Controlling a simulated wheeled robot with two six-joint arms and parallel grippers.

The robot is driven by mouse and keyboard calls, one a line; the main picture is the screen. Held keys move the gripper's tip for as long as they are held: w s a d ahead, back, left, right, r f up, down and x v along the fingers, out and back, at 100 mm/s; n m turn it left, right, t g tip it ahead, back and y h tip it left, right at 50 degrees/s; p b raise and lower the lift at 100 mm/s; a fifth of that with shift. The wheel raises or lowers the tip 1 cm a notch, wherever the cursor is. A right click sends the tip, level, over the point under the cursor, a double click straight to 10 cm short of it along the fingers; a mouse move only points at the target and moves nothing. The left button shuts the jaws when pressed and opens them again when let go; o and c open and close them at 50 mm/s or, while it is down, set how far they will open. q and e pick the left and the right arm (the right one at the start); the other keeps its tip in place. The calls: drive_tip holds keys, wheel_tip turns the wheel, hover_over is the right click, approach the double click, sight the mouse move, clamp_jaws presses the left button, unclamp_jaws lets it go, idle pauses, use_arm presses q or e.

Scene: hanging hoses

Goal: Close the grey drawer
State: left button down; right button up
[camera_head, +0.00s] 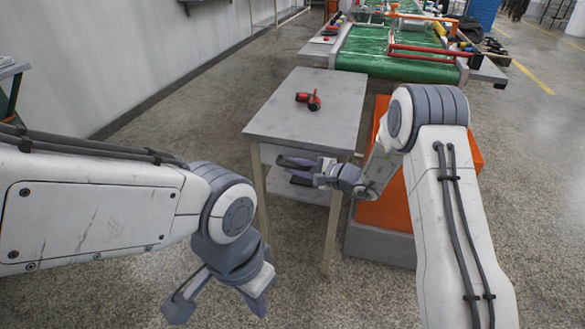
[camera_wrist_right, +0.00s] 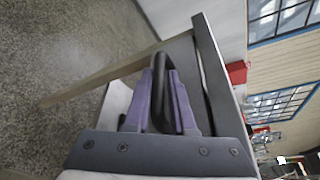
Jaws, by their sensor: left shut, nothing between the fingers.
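The grey drawer (camera_wrist_right: 184,52) sits under the top of a grey table (camera_head: 310,108). In the head view its front is mostly hidden by my right gripper (camera_head: 283,168), and I cannot tell how far out it stands. In the right wrist view a black handle (camera_wrist_right: 161,66) on the drawer front shows between the purple fingers of my right gripper (camera_wrist_right: 161,75). I cannot tell whether they grip it or only surround it. My left gripper (camera_head: 218,303) is low over the floor, left of the table and away from the drawer. It is shut and empty.
A red and black tool (camera_head: 309,100) lies on the table top. An orange box (camera_head: 398,205) on a grey base stands right of the table. A green conveyor (camera_head: 392,55) is behind it. The floor left of the table is clear.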

drive_tip(key=shift+d, duration=0.15)
drive_tip(key=p+v, duration=0.1)
drive_tip(key=v, duration=0.9)
drive_tip(key=shift+p, duration=0.35)
drive_tip(key=shift+d+r, duration=0.1)
